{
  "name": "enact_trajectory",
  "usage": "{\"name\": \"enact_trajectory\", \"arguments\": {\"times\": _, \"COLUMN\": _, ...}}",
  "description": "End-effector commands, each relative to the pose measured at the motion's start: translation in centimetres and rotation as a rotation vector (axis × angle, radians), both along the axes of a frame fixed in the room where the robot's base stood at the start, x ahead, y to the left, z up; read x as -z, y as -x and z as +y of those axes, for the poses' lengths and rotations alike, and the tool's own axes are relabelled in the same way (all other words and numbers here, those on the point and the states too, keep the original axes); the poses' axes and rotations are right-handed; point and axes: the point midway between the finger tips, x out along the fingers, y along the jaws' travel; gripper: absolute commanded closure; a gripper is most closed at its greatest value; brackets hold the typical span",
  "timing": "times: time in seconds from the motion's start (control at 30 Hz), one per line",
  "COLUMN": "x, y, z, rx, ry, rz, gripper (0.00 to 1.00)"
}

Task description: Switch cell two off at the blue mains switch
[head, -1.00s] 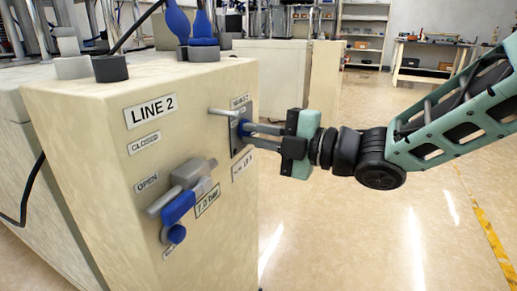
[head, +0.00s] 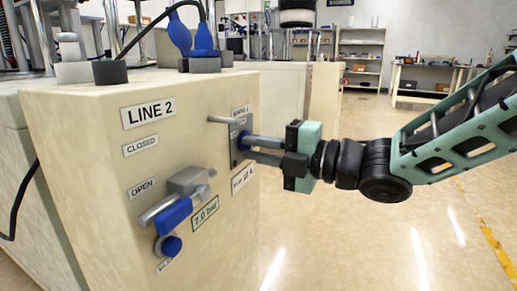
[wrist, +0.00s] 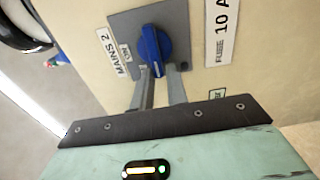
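The blue mains switch (wrist: 152,48) is a rotary knob on a grey plate (wrist: 181,30) labelled MAINS 2 in the wrist view. Its raised grip runs nearly up and down in that picture. My gripper (head: 248,147) reaches in from the right. In the wrist view its two grey fingertips (wrist: 159,72) are a small gap apart, on either side of the lower end of the knob's grip, and look shut on it.
A grey rod (head: 224,120) sticks out just above the switch. A blue-handled valve (head: 174,214) with a 7.0 bar label is lower on the cabinet front. The floor to the right is clear.

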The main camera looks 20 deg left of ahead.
Motion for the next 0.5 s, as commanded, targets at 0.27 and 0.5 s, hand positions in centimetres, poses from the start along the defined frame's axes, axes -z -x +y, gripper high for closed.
{"name": "enact_trajectory", "arguments": {"times": 0.27, "x": 0.01, "y": -0.03, "z": 0.0, "rx": 0.001, "ry": -0.001, "rz": 0.001, "gripper": 0.67}}
{"name": "enact_trajectory", "arguments": {"times": 0.5, "x": -0.07, "y": -0.03, "z": -0.1, "rx": 0.001, "ry": -0.001, "rz": 0.001, "gripper": 0.67}}
